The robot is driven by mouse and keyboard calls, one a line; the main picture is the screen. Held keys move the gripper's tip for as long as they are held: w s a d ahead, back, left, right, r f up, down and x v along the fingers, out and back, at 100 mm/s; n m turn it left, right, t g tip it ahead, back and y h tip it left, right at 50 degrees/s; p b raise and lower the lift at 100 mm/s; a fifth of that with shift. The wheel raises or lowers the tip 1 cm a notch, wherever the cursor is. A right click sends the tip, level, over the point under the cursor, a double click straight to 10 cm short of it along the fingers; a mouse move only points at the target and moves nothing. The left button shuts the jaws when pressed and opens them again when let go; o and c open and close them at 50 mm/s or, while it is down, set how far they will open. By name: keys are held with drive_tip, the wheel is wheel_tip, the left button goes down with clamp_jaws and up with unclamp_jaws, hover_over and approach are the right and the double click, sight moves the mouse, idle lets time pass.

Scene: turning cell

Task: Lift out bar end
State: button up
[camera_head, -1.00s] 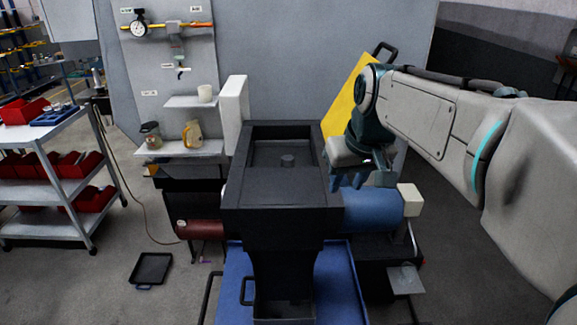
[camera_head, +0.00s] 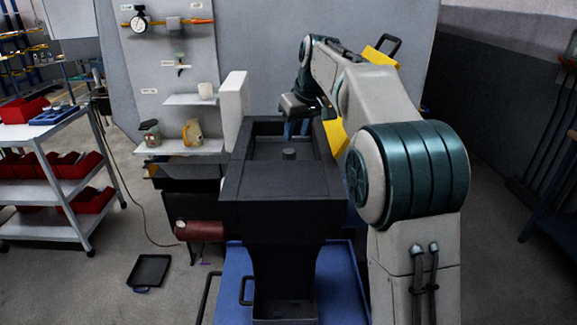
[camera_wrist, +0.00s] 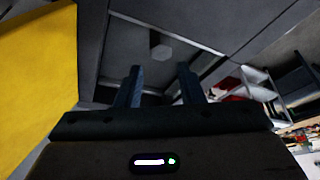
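The bar end (camera_head: 289,154) is a short dark grey stub standing in the open recess of the black box-like tray (camera_head: 270,188). In the wrist view the bar end (camera_wrist: 160,46) shows beyond the fingertips, roughly in line with the space between them. My gripper (camera_head: 297,128) is over the far end of the tray, apart from the bar end. In the wrist view the two fingers of my gripper (camera_wrist: 160,72) are spread with nothing between them, so it is open.
A white upright block (camera_head: 233,110) stands left of the tray. A yellow panel (camera_head: 335,136) is close on the right, partly behind my arm. A red-binned trolley (camera_head: 55,165) stands farther left.

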sight(289, 151)
drive_tip(key=x, duration=0.4)
drive_tip(key=p+x, duration=0.1)
drive_tip(key=x, duration=0.4)
drive_tip(key=shift+w+a, duration=0.15)
drive_tip(key=shift+a, duration=0.1)
drive_tip(key=shift+c, duration=0.3)
drive_tip(key=shift+r, duration=0.1)
clamp_jaws()
